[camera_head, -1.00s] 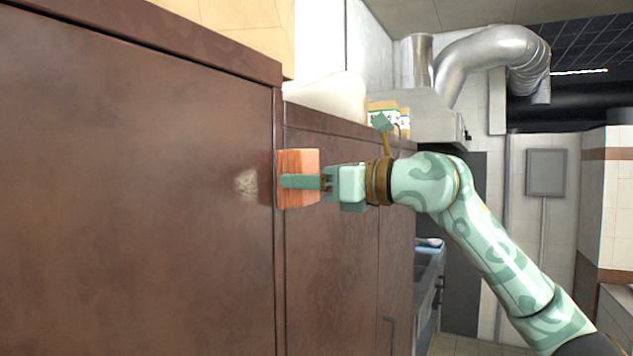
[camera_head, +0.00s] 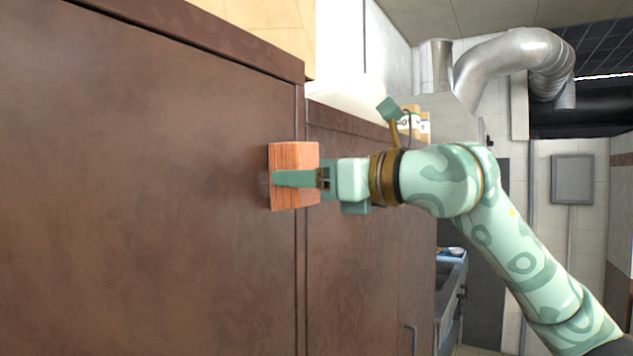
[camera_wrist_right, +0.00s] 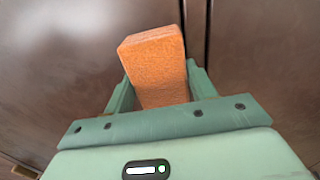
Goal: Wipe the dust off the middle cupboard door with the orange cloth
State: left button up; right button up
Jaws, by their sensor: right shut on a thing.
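The orange cloth (camera_head: 295,155), a folded block, is held in my right gripper (camera_head: 290,178), which is shut on it. The cloth lies at the right edge of the large brown cupboard door (camera_head: 140,190), by the seam with the door to its right; it looks against or very close to the surface. In the right wrist view the cloth (camera_wrist_right: 158,62) sticks out between the two fingers (camera_wrist_right: 160,88), facing the brown door just left of the dark seam. No pale dust patch shows on the visible door; the area behind the cloth is hidden. My left gripper is not in view.
Another brown cupboard door (camera_head: 350,240) stands right of the seam, with a handle (camera_head: 411,338) farther along. Small boxes (camera_head: 412,122) stand on top of the cupboards. A silver duct (camera_head: 515,60) runs at the upper right. A sink counter (camera_head: 450,285) is beyond.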

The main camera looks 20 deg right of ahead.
jog(key=shift+s+a+b, duration=0.4)
jog(key=shift+s+a, duration=0.4)
jog(key=shift+a, duration=0.25)
jog(key=shift+s+a+b, duration=0.4)
jog(key=shift+s+a, duration=0.4)
jog(key=shift+a, duration=0.2)
jog(key=shift+s+d+b, duration=0.3)
jog(key=shift+s+d, duration=0.05)
jog(key=b+v, duration=0.1)
jog(key=v, duration=0.4)
jog(key=shift+b+v, duration=0.55)
jog(key=shift+v, duration=0.95)
